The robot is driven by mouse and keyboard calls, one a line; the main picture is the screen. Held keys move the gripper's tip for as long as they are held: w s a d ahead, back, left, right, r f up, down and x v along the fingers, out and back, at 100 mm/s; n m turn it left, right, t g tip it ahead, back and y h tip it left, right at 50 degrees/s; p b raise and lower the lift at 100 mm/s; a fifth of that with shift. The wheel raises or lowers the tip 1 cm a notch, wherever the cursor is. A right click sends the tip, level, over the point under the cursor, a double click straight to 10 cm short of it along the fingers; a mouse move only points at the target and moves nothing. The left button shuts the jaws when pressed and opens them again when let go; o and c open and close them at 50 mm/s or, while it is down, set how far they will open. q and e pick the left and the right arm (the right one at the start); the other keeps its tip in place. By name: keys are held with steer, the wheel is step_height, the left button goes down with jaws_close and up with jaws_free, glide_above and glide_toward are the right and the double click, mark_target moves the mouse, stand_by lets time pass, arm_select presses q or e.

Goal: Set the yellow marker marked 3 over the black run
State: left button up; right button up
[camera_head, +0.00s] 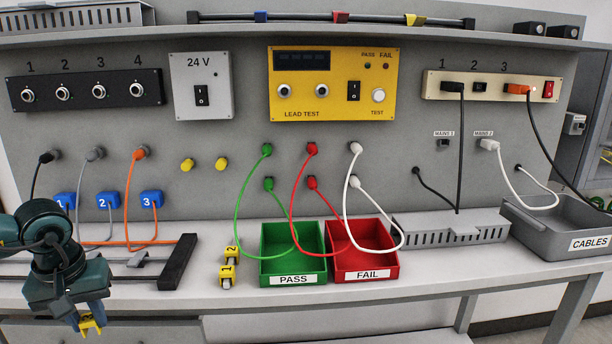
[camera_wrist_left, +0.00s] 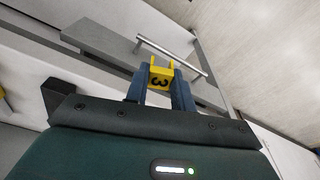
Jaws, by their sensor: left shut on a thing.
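My left gripper (camera_head: 88,312) is low at the left, in front of the bench's front edge, shut on the yellow marker marked 3 (camera_head: 91,323). Other black cables hang at the right. I cannot tell which cable is the black run. My right gripper is not in view.
Yellow markers 1 (camera_head: 227,276) and 2 (camera_head: 232,252) stand on the bench. Beside them are a green PASS bin (camera_head: 264,267) and a red FAIL bin (camera_head: 391,265). A dark end block (camera_head: 178,262) lies left of the markers. A CABLES tray (camera_head: 545,240) stands at right.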

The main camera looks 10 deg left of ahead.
arm_select(q)
steer(key=shift+s+d+f, duration=0.15)
steer(key=shift+d+f, duration=0.1)
steer(key=shift+f, duration=0.25)
steer(key=shift+d+f, duration=0.2)
steer(key=shift+f, duration=0.05)
steer(key=w+d+m, duration=0.3)
steer(key=d, duration=0.9)
steer(key=w+d+m+h, duration=0.1)
steer(key=w+d+m, duration=0.2)
steer(key=d, duration=1)
steer(key=shift+w+d+f+m, duration=0.15)
steer(key=shift+f+m, duration=0.1)
steer(key=shift+m, duration=0.35)
